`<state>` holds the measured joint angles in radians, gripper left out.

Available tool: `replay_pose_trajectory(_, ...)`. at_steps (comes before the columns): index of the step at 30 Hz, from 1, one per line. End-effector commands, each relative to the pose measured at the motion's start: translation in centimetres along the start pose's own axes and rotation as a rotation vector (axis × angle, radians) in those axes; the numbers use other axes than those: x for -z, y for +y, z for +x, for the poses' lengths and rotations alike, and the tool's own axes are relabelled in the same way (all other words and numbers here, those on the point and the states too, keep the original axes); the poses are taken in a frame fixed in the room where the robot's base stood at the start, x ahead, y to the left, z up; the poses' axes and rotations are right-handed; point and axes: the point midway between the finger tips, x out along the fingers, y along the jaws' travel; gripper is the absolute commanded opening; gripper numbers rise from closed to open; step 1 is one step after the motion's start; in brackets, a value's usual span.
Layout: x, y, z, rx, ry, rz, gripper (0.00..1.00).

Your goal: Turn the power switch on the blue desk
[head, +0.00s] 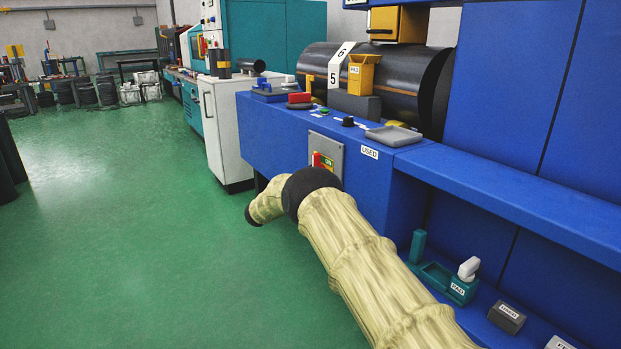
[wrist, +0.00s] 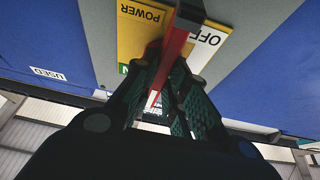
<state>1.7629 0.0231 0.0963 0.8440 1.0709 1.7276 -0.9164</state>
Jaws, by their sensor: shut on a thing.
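The power switch is a grey panel on the front of the blue desk (head: 262,140), with a yellow plate and a red lever (head: 316,160). In the wrist view the red lever (wrist: 177,45) runs between my fingers, and the yellow plate (wrist: 140,35) reads POWER upside down. A white OFF label (wrist: 208,38) is right of the lever, and part of a green label is at the left. My gripper (wrist: 169,75) is shut on the lever. In the head view my arm hides the gripper.
On the desk top are a grey tray (head: 394,136), a black knob (head: 348,121) and a yellow bin (head: 362,75) before a large dark cylinder (head: 401,75). A lower blue shelf at the right holds teal and grey blocks. The green floor (head: 130,220) at left is clear.

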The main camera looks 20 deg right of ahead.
Motion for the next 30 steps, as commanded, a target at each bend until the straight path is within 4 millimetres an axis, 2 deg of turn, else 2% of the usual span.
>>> replay_pose_trajectory(3,-0.2,0.1,0.2,-0.003,-0.002,-0.001,0.0)
replay_pose_trajectory(4,-0.2,0.1,0.2,-0.003,-0.002,-0.001,0.2)
replay_pose_trajectory(6,-0.2,0.1,0.1,-0.002,-0.002,-0.001,0.32)
replay_pose_trajectory(7,-0.1,0.1,0.1,-0.002,-0.002,-0.001,0.36)
replay_pose_trajectory(17,0.0,0.0,-0.1,0.0,-0.001,0.0,0.36)
replay_pose_trajectory(20,-0.1,0.0,-0.7,0.001,-0.001,0.0,0.36)
replay_pose_trajectory(23,-0.1,0.0,-1.9,0.001,-0.001,-0.001,0.36)
replay_pose_trajectory(30,-0.1,0.0,-6.3,0.001,-0.002,-0.001,0.36)
